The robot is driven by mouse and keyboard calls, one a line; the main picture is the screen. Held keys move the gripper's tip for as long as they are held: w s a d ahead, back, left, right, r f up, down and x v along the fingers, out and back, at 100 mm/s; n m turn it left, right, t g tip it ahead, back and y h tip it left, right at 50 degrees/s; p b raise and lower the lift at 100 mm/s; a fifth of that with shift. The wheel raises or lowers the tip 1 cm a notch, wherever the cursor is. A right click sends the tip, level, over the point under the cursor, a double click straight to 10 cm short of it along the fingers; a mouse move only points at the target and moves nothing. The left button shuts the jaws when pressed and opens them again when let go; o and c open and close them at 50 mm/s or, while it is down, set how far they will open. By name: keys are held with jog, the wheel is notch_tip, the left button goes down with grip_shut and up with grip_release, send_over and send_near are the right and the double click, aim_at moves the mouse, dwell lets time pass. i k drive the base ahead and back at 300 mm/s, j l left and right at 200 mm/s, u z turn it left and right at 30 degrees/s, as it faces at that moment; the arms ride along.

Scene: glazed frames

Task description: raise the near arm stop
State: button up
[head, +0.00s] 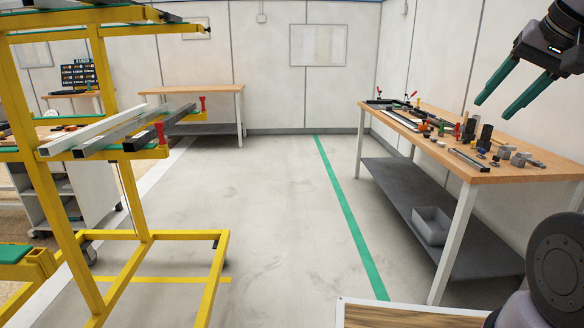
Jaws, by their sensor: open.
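A yellow rack (140,230) stands at the left with arms that reach to the right. The near arm (125,153) has a small red stop (160,131) at its tip; it looks upright, though its exact position is too small to tell. The far arm (190,119) has a similar red stop (203,103) at its tip. Grey and white metal bars (110,140) lie across the arms. My gripper (494,109) is at the upper right, in the air over the wooden workbench, well apart from the rack. Its two green fingers are open with nothing between them.
The wooden workbench (540,172) at the right holds many small tools and parts, with a grey bin (432,225) on its lower shelf. Another bench (190,90) stands at the back wall. The floor (260,220) between rack and workbench is clear, with a green line (345,212).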

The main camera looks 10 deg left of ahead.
aim_at(202, 29)
jog(key=i+u, duration=0.5)
jog(key=i+l+u, duration=0.25)
jog(key=u, duration=0.2)
jog(key=i+l+u, duration=0.35)
jog(key=u, duration=0.15)
jog(key=i+l+u, duration=0.1)
jog(key=i+l, duration=0.3)
jog(key=i, duration=0.15)
jog(key=i+l+u, duration=0.1)
jog(key=i+l, duration=0.3)
jog(key=i, duration=0.15)
